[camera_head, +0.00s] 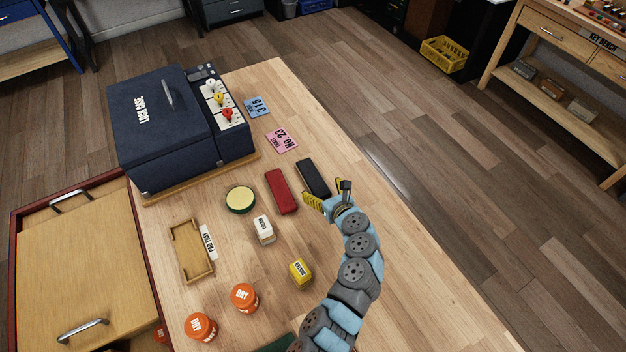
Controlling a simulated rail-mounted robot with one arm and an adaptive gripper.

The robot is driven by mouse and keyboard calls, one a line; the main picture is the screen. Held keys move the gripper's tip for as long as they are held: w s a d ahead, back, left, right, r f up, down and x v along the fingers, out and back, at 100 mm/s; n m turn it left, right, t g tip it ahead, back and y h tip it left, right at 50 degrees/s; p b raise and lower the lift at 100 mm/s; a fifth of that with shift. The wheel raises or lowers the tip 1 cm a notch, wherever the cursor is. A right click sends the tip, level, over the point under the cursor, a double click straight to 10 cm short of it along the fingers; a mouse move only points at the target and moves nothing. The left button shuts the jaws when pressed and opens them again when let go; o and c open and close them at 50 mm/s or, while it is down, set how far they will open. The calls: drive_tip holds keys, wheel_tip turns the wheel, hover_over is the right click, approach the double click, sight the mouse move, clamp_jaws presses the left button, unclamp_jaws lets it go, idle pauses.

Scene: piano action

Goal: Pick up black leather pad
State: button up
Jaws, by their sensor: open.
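The black leather pad (313,177) is a dark, rounded oblong lying flat on the wooden table, just right of a red pad (281,191). My gripper (328,192) is open, with yellow fingers. In the picture it is at the lower right end of the black pad, with one finger to the left near the red pad and the other to the right. I cannot tell its height above the table or whether it touches the pad. Nothing shows held in it.
A dark blue case (165,130) stands behind. Pink (281,140) and blue (257,106) tickets lie beyond the pads.

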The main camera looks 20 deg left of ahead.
sight(312, 176)
drive_tip(key=shift+b+x, duration=1.25)
drive_tip(key=shift+x, duration=2.85)
drive_tip(key=shift+w+d, duration=0.1)
drive_tip(key=shift+r, duration=0.1)
drive_tip(key=c, duration=1.3)
